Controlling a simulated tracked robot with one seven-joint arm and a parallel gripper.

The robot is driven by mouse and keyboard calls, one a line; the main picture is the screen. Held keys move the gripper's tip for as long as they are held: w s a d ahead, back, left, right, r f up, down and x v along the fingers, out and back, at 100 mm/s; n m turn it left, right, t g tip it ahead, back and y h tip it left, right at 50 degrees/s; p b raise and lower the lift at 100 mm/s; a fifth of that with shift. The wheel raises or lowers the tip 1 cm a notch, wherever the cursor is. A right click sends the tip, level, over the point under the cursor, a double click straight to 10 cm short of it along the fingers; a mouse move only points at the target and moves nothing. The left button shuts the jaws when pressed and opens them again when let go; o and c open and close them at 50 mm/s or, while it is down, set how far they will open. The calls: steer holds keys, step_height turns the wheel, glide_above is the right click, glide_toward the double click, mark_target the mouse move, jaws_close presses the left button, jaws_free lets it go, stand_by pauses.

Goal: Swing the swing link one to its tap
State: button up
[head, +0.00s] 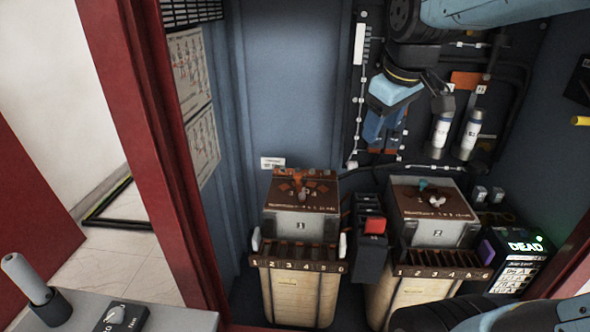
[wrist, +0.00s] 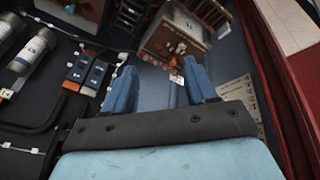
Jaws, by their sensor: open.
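Transformer unit one (head: 300,228) stands at centre, a grey box with a brown top panel marked with numbers. Its swing link (head: 302,196) appears as a small grey piece on that panel; the tap it points at is too small to tell. Unit one also shows in the wrist view (wrist: 158,42), beyond my fingertips, with the link (wrist: 180,48) near the middle. My gripper (head: 380,128) hangs above and to the right of unit one, in front of the back panel. Its blue fingers are spread and empty in the wrist view (wrist: 162,82), apart from the link.
Transformer unit two (head: 435,232) stands to the right, with a teal piece on top. A black block with a red part (head: 374,225) sits between the units. A box reading DEAD (head: 525,247) is at right. The red door frame (head: 150,150) bounds the left.

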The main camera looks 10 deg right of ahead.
steer(key=w+a+f+n+g, duration=0.1)
steer(key=w+a+n, duration=0.2)
steer(key=w+n, duration=0.45)
steer(key=n+g, duration=0.3)
steer(key=n, duration=1.1)
glide_above(298, 174)
step_height(298, 174, down, 15)
step_height(298, 174, down, 14)
steer(key=shift+r, duration=0.15)
steer(key=shift+c, duration=0.2)
jaws_close()
